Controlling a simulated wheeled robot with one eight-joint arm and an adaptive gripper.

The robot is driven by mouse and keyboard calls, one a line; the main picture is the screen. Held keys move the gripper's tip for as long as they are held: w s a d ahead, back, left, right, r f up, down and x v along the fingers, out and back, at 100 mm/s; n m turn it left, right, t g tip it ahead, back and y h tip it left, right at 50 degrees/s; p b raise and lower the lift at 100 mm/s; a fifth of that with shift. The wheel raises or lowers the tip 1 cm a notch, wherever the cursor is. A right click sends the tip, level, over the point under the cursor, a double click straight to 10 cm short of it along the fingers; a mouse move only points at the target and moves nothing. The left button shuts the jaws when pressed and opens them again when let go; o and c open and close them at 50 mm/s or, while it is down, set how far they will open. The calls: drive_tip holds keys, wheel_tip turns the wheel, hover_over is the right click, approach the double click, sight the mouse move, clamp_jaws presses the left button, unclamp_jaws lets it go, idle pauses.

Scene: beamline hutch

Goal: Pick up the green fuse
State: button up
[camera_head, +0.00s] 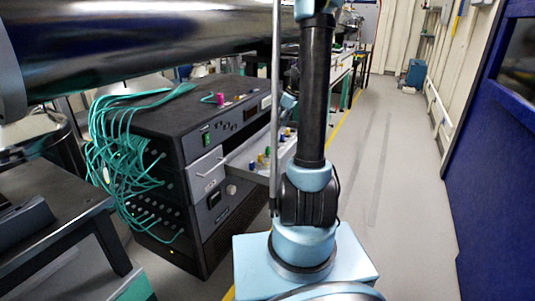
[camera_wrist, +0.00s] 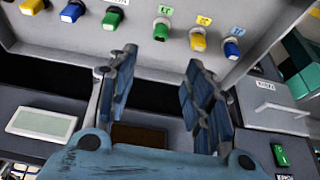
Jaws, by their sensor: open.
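In the wrist view two green fuses show in a row in a pale tray-like drawer (camera_wrist: 60,36). One green fuse (camera_wrist: 161,29) stands just beyond the gap between my fingertips. The other green fuse (camera_wrist: 113,18) is to its left, beyond my left finger. My gripper (camera_wrist: 160,58) is open and empty, with its fingers pointing toward the row and apart from the fuses. In the head view the drawer (camera_head: 238,160) is pulled out of a dark rack, with small coloured fuses in it; my arm hides part of it and the gripper.
A yellow fuse (camera_wrist: 197,39) and a blue fuse (camera_wrist: 231,48) stand right of the green ones; another blue fuse (camera_wrist: 72,11) stands left. The rack (camera_head: 165,125) has green cables on its left. A large metal cylinder (camera_head: 150,40) hangs above. Floor at right is clear.

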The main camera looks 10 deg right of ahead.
sight(268, 147)
drive_tip(key=x, duration=1.7)
drive_tip(key=shift+s+d+f, duration=0.1)
drive_tip(key=shift+d, duration=0.1)
drive_tip(key=c, duration=1)
